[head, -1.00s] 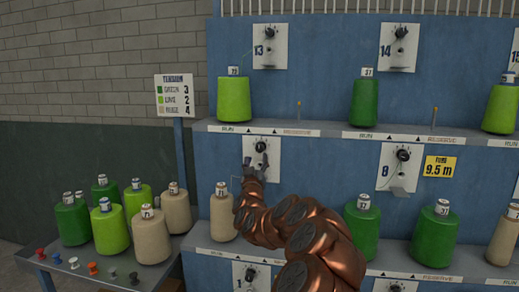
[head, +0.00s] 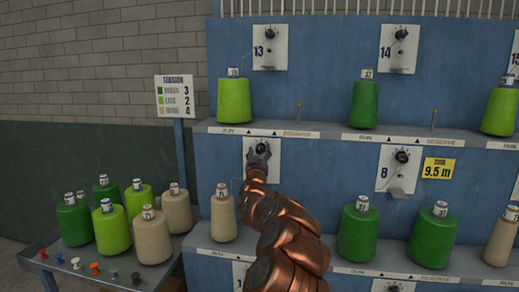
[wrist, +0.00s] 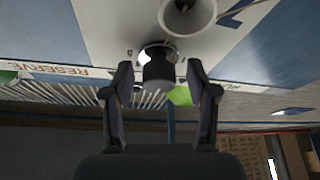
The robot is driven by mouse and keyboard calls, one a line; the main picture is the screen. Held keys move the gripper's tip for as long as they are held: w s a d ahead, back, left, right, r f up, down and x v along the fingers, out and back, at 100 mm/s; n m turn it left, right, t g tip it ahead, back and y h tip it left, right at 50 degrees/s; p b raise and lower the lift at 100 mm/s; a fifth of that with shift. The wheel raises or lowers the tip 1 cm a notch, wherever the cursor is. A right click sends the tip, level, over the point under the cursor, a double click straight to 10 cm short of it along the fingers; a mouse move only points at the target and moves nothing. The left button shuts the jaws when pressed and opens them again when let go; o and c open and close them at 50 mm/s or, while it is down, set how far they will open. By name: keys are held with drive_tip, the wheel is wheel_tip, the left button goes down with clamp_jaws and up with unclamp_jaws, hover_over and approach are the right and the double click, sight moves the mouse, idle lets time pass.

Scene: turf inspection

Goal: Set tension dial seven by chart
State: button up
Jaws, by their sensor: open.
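The tension chart (head: 174,96) reads green 3, lime 2 and a third, beige-swatched row 4. The dial (head: 261,149) is a black knob on a white plate (head: 275,174) left of plate 8; the plate's number is hidden in the head view. A beige cone (head: 222,214) stands below left of this plate. My gripper (head: 259,158) is at the dial and covers part of it. In the wrist view the dark knob (wrist: 159,70) lies between the two open fingers of my gripper (wrist: 160,88), with gaps at both sides. The dial's setting cannot be read.
A pale cup-shaped part (wrist: 188,14) is close to the knob in the wrist view. Dial plate 8 (head: 398,170) and a yellow 9.5 m tag (head: 439,168) are to the right. A shelf (head: 360,137) runs above. A trolley (head: 128,274) with cones and coloured pegs stands left.

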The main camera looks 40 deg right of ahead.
drive_tip(key=shift+w+d+r, duration=0.2)
drive_tip(key=shift+d+r, duration=0.1)
drive_tip(key=shift+f, duration=0.1)
clamp_jaws()
idle(0.4)
